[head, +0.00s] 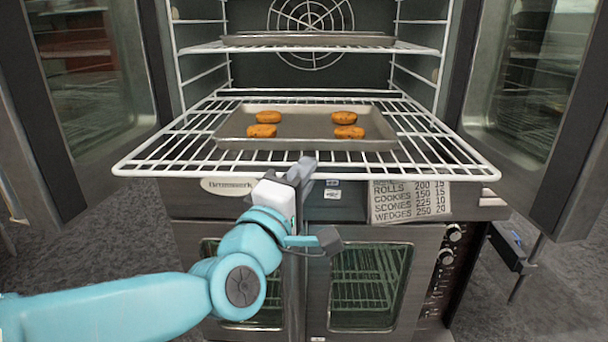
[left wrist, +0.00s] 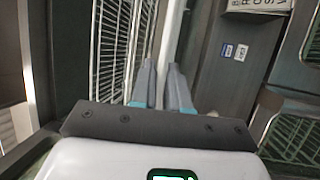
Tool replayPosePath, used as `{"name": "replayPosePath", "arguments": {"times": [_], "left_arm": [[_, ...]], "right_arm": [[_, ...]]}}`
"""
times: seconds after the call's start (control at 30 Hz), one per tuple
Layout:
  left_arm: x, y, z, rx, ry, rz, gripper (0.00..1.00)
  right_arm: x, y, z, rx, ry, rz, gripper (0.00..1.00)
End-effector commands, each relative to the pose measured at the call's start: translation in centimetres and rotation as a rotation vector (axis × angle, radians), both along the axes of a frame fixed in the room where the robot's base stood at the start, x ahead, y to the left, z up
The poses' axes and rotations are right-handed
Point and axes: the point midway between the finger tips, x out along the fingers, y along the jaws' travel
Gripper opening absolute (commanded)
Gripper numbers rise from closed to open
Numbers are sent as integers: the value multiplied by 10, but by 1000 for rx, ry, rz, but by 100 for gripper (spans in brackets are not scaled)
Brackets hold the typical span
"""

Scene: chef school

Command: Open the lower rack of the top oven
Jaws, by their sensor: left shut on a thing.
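The lower rack (head: 440,157) of the top oven is a white wire rack, and it sticks out past the oven's front. A metal tray (head: 300,128) with several brown baked pieces (head: 263,130) lies on it. My left gripper (head: 300,172) is at the middle of the rack's front bar and is shut on it. In the left wrist view the two fingers (left wrist: 164,85) close around the white front bar (left wrist: 172,40), with the rack's wires to the left. My right gripper is not in view.
The top oven's doors stand open at left (head: 85,80) and right (head: 535,90). An upper rack (head: 420,48) with a tray sits inside. A lower oven (head: 370,280) with closed glass doors is below. A paper sign (head: 410,202) hangs on the front panel.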

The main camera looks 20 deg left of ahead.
Motion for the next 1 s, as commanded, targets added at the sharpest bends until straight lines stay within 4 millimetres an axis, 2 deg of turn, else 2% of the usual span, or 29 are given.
{"name": "replayPosePath", "arguments": {"times": [0.37,0.4,0.43,0.47,0.77,0.87,1.0], "left_arm": [[-4,-1,0,-1,0,0,0],[-3,-1,0,-1,0,0,25],[-3,-1,0,0,0,0,34],[-3,-1,0,-1,0,0,36],[-5,-1,0,-1,-1,0,36],[-14,0,-2,-1,-2,-1,36],[-43,4,-7,-2,-4,-2,36]], "right_arm": [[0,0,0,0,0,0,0],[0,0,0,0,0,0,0],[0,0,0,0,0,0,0],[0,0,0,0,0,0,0],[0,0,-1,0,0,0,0],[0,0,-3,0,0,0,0],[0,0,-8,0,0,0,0]]}}
